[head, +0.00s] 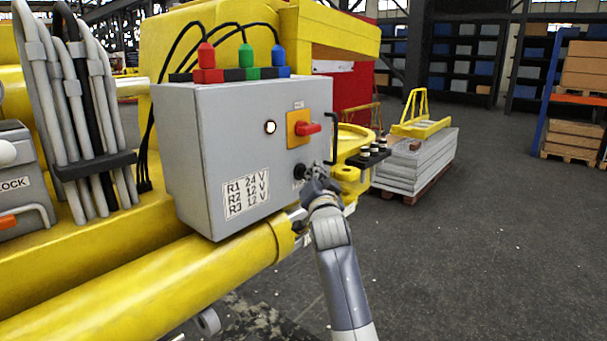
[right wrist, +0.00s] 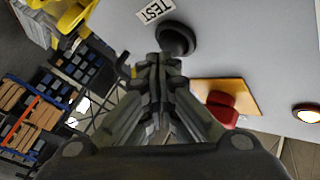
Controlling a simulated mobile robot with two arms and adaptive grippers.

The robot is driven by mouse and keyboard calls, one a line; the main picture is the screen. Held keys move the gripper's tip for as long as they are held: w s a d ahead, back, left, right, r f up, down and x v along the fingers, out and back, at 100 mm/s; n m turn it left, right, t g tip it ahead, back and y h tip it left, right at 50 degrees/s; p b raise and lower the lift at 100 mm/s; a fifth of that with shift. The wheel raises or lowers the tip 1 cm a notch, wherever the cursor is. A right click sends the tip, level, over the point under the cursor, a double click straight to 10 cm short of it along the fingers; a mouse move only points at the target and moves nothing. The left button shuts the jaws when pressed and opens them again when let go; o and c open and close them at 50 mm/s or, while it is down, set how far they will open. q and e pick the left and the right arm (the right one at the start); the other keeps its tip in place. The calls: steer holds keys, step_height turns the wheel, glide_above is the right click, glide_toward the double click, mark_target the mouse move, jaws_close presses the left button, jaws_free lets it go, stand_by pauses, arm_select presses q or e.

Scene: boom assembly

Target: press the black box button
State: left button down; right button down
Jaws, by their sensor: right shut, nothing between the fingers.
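The black button (right wrist: 177,37) is a round black knob on the grey control box (head: 235,135). It sits beside a label reading TEST (right wrist: 155,10). In the head view the black button (head: 299,171) shows low on the box's front face, just left of my right gripper (head: 316,178). My right gripper is shut and empty. In the right wrist view its fingertips (right wrist: 162,62) point at the face just beside the button and partly overlap its edge. I cannot tell whether they touch it. My left gripper is not in view.
A red rotary switch (head: 308,128) on an orange-yellow plate and a lit lamp (head: 270,127) are above the button. A black handle (head: 332,138) stands at the box's right edge. A yellow cylinder (head: 160,285) runs below the box. Open floor (head: 480,250) lies to the right.

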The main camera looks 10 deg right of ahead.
steer(key=shift+w+a+b, duration=0.3)
steer(key=shift+w+b, duration=0.05)
steer(key=shift+w, duration=0.05)
stand_by(0.8)
steer(key=shift+s+d+p, duration=0.55)
steer(key=shift+s+p, duration=0.1)
steer(key=shift+s, duration=0.05)
steer(key=s+d+p, duration=0.1)
steer(key=s, duration=0.1)
steer(key=s+d+p, duration=0.2)
stand_by(0.4)
stand_by(0.5)
